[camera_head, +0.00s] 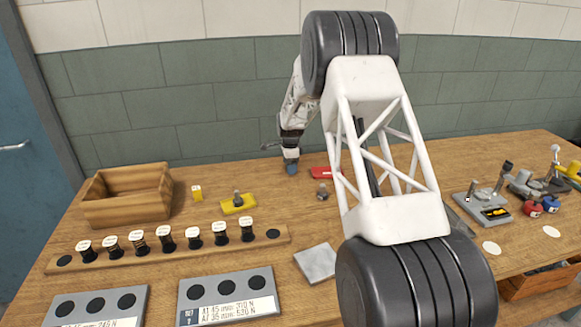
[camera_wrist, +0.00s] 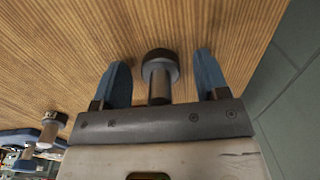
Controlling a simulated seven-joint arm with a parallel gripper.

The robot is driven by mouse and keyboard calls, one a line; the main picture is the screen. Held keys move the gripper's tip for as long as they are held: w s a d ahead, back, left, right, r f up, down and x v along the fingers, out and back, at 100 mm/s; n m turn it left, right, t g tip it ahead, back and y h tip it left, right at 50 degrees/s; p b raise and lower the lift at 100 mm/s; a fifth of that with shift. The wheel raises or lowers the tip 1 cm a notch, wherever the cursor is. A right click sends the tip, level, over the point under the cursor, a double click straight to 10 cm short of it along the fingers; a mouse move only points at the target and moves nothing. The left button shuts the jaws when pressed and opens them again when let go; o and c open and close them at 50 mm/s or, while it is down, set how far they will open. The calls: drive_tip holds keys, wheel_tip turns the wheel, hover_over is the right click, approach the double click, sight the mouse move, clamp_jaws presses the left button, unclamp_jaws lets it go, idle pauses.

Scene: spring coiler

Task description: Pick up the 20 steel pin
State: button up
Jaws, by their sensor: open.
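A steel pin (camera_wrist: 160,68) with a dark round head and a lighter shank stands between the two blue fingers of my gripper (camera_wrist: 163,62) in the wrist view. The fingers are open, with a visible gap on each side of the pin. No number can be read on it. In the head view my gripper (camera_head: 291,168) is low over the back of the table, and I cannot make out this pin there. Another metal pin (camera_head: 322,190) stands to the right of my gripper. A similar pin (camera_wrist: 52,122) shows at the left in the wrist view.
A red block (camera_head: 321,173) lies close to my gripper's right. A yellow block (camera_head: 239,204) with a metal piece, a small yellow block (camera_head: 197,193) and a wooden box (camera_head: 127,210) are left. The wall (camera_head: 230,120) is close behind.

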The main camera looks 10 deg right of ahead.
drive_tip(key=shift+c, duration=0.5)
drive_tip(key=c, duration=1)
drive_tip(key=shift+r, duration=0.1)
drive_tip(key=shift+r, duration=0.75)
wheel_tip(320, 180, up, 2)
drive_tip(key=s, duration=0.5)
drive_tip(key=s+r, duration=0.1)
drive_tip(key=s, duration=1)
drive_tip(key=shift+a+r, duration=0.2)
drive_tip(key=shift+a, duration=0.1)
